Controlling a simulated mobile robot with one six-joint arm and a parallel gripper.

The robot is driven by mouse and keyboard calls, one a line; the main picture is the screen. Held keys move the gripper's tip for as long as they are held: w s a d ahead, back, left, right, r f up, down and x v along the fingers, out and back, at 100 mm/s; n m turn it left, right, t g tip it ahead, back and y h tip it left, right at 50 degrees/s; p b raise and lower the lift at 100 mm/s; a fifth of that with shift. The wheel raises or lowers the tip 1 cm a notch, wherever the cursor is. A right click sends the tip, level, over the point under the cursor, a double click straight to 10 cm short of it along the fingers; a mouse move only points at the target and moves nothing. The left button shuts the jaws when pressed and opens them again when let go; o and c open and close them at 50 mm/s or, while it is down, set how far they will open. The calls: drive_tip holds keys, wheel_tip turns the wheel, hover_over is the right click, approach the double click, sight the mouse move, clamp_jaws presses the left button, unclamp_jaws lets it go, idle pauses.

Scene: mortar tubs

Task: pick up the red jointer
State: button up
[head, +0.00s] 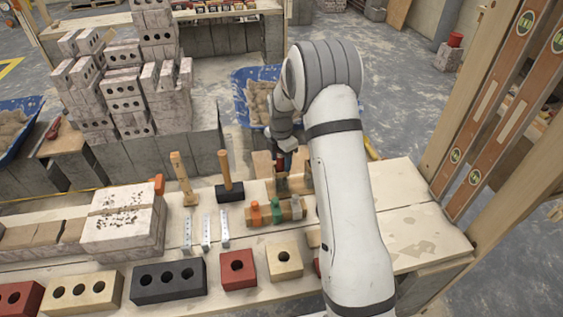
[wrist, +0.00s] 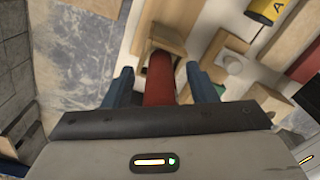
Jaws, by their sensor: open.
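The red jointer's handle (wrist: 159,78) shows in the wrist view as a red upright shape between my gripper's two blue fingers. My gripper (wrist: 161,76) is open, with one finger on each side of the red handle and a visible gap to each. The jointer's lower part is hidden by the gripper body in the wrist view. In the head view, my gripper (head: 285,160) is at the back of the workbench, by a wooden rack, and my arm hides part of this spot.
A wooden block (head: 262,163) stands beside my gripper. In front, a wooden rack holds orange and green handled tools (head: 277,212). Several bricks (head: 168,281) line the front edge. A blue tub (head: 240,105) stands behind the bench.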

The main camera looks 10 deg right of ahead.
drive_tip(key=shift+c, duration=0.2)
drive_tip(key=c, duration=1)
wheel_tip(320, 180, up, 18)
idle(0.4)
drive_tip(key=o, duration=0.3)
clamp_jaws()
